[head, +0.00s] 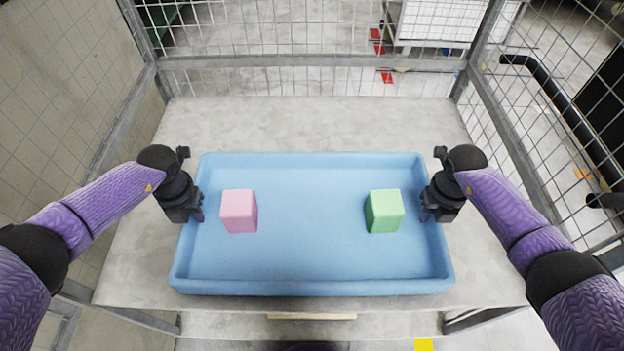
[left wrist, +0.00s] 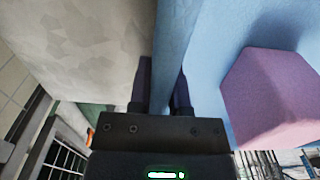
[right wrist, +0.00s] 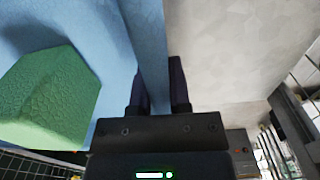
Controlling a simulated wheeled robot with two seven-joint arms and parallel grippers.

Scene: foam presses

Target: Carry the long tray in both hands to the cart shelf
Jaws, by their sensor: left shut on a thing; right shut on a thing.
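The long blue tray (head: 310,287) is over the grey cart shelf (head: 310,120), inside the wire-mesh cage. I cannot tell whether its underside touches the shelf. A pink block (head: 239,210) lies in its left part and a green block (head: 384,210) in its right part. My left gripper (head: 198,208) is shut on the tray's left wall, with a finger on each side of it in the left wrist view (left wrist: 160,90). My right gripper (head: 426,208) is shut on the tray's right wall, and the right wrist view (right wrist: 160,90) shows the same grip.
Mesh side panels with metal posts (head: 483,45) stand left and right of the shelf, and mesh closes the back. Bare shelf shows behind the tray and at both sides.

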